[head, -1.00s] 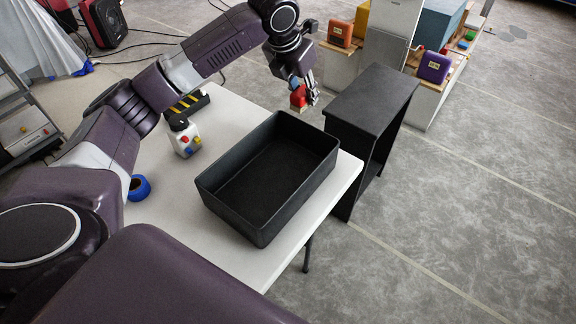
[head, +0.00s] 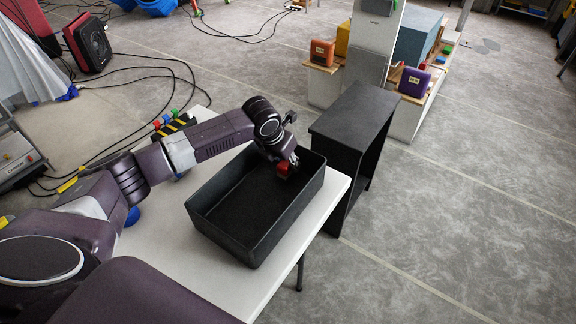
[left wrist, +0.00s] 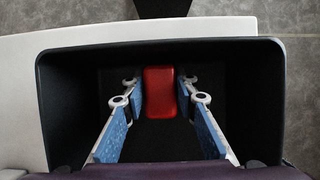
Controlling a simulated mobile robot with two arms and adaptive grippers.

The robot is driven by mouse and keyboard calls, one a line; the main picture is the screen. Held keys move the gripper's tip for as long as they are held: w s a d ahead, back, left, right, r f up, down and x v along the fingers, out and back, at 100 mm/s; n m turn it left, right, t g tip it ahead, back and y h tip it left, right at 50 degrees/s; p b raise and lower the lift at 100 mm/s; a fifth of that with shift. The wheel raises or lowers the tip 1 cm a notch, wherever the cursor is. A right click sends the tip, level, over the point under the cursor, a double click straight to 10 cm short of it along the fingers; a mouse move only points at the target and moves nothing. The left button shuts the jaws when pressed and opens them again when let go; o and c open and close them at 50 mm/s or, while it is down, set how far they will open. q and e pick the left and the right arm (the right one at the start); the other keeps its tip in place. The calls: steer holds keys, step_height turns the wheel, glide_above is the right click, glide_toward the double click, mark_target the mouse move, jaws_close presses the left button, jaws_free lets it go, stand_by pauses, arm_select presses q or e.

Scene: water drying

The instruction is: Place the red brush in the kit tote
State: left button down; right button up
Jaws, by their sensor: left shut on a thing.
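The red brush (head: 283,168) shows as a small red block at my left gripper (head: 289,164). In the left wrist view the red brush (left wrist: 160,92) sits between the blue-padded fingers of my left gripper (left wrist: 161,88), which is shut on it. The kit tote (head: 222,238) is an open black bin on the white table. The gripper and brush are over its inside, near the far right end. In the left wrist view the dark walls of the tote (left wrist: 68,110) surround the brush. Its height above the floor of the tote is hard to tell. My right gripper is not in view.
The white table (head: 180,270) carries the tote near its right edge. A blue round thing (head: 132,216) is partly hidden behind my left arm. A black stand (head: 352,130) is close beyond the tote. Open grey floor lies to the right.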

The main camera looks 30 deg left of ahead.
arm_select(q)
steer(key=shift+f, duration=0.85)
steer(key=shift+f, duration=0.1)
steer(key=c, duration=1.5)
jaws_free()
steer(key=shift+c, duration=0.2)
steer(key=v, duration=1.2)
